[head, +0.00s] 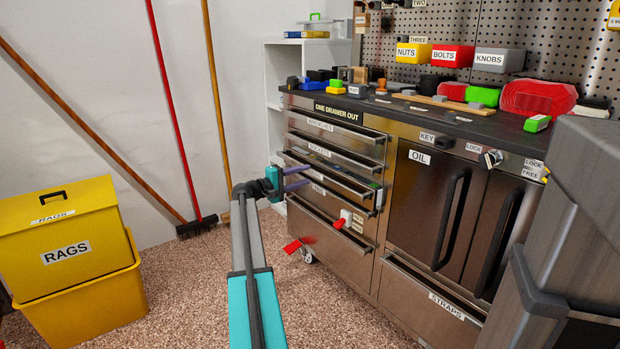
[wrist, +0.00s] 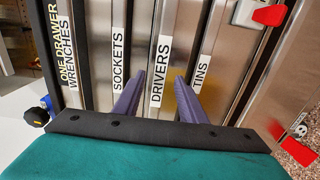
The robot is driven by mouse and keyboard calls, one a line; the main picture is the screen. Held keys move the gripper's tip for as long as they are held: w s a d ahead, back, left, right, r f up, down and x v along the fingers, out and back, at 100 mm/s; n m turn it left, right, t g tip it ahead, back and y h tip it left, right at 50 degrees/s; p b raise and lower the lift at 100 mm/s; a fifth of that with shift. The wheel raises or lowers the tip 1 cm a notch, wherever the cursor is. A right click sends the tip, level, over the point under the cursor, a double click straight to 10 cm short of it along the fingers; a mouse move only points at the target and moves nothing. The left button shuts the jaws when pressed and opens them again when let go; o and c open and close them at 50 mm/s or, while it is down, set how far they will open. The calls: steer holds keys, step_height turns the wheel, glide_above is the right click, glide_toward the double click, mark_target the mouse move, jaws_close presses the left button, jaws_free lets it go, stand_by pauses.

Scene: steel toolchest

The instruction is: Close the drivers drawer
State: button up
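The drivers drawer (head: 345,183) is the third drawer down in the left stack of the steel chest. It stands out from the chest, partly open, with a small green item showing near its right end. In the wrist view its DRIVERS label (wrist: 161,70) lies between my fingers. My gripper (head: 308,178) is in front of the drawer stack at the drawer's left part. Its two purple fingers are apart and nothing shows between them but the drawer front. They also show in the wrist view (wrist: 160,78). I cannot tell whether the fingertips touch the drawer.
A red-and-white tag (head: 344,218) hangs on the lower front, and a red piece (head: 292,246) sticks out near the caster. Yellow rags bins (head: 75,255) stand left; the floor between is clear.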

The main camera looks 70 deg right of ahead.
mark_target(312, 173)
steer(key=shift+b+x, duration=0.35)
steer(key=shift+x, duration=1.4)
jaws_close()
